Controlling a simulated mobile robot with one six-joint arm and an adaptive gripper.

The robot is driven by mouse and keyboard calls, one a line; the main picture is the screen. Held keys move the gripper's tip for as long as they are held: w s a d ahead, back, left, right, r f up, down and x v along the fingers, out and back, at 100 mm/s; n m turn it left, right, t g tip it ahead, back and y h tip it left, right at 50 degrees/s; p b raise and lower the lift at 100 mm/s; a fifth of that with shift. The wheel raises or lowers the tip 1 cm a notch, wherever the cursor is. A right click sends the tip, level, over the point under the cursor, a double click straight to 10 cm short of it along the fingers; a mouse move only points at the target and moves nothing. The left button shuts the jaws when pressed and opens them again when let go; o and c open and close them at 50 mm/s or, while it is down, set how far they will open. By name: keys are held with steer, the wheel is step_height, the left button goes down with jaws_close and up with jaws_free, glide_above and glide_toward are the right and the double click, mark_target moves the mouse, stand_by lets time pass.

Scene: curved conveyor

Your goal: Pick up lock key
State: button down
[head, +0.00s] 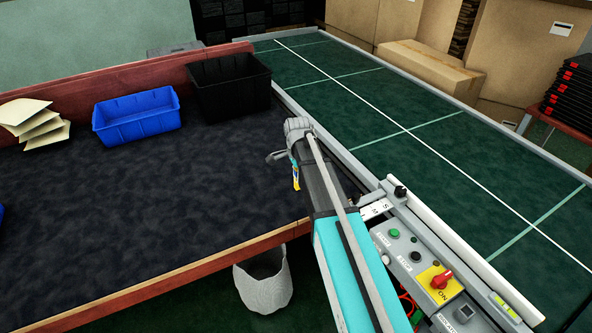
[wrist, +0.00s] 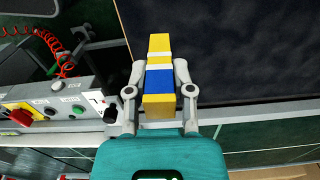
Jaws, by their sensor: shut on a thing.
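My gripper (wrist: 160,68) is shut on a small block (wrist: 159,78) with yellow, white and blue bands. The block sits between both fingers, its far end sticking out past the fingertips. In the head view my gripper (head: 297,150) is above the right edge of the dark table, and only a small strip of the block (head: 296,178) shows beside it. I cannot make out a key shape on the block. A red rotary switch (head: 441,279) on a yellow plate marked ON is on the control panel at lower right; nothing in view is clearly a separate lock key.
The dark table (head: 150,205) has a raised red-brown edge and much free room. A blue bin (head: 137,117) and a black bin (head: 230,86) stand at its back. The green conveyor (head: 400,110) runs along the right. A grey waste bin (head: 263,283) stands below the table.

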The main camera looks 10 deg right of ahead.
steer(key=s+r+p, duration=0.3)
steer(key=s+r, duration=0.1)
steer(key=s, duration=0.5)
steer(key=shift+s+r, duration=0.2)
steer(key=shift+r, duration=0.05)
steer(key=shift+a, duration=0.25)
stand_by(0.5)
